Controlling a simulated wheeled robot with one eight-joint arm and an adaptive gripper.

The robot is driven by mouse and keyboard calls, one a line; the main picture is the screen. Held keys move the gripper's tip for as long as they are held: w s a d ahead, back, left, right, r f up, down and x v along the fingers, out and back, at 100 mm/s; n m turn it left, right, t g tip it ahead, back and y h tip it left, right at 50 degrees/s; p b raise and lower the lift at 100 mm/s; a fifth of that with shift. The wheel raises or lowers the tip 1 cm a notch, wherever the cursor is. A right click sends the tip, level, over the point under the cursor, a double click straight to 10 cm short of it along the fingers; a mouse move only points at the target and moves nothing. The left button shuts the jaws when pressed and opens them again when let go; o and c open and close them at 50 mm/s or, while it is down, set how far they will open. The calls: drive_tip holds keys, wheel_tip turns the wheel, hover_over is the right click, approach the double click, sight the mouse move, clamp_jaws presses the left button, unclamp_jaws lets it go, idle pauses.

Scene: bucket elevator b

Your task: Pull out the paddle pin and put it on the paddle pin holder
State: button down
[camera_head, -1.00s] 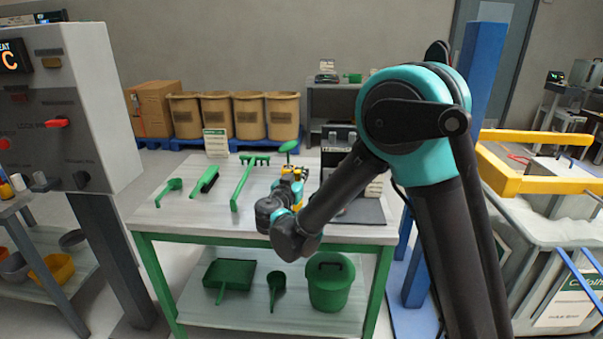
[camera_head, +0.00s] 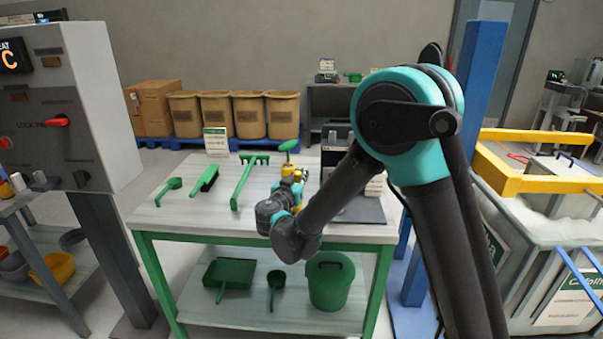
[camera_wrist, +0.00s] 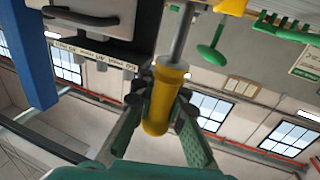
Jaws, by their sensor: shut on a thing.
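A yellow cylindrical handle with a grey metal rod, which looks like the paddle pin (camera_wrist: 163,95), stands out in the wrist view. My gripper (camera_wrist: 162,103) is shut on this handle, with one green-padded finger on each side. In the head view my gripper (camera_head: 290,184) is over the back right of the green-framed table, partly hidden by my arm. I cannot make out the paddle pin holder with certainty.
The table (camera_head: 165,215) holds green hand tools, including a rake (camera_head: 243,185), at left. A green disc-topped piece (camera_head: 289,146) stands just behind my gripper. A dark-based machine (camera_head: 362,209) is to its right. A blue post (camera_head: 480,85) stands further right.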

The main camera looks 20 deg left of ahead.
drive_tip(key=shift+f, duration=1.8)
drive_tip(key=c, duration=1.5)
unclamp_jaws()
drive_tip(key=shift+o, duration=0.2)
drive_tip(key=s, duration=1.2)
drive_tip(key=shift+a, duration=0.15)
drive_tip(key=shift+s, duration=0.1)
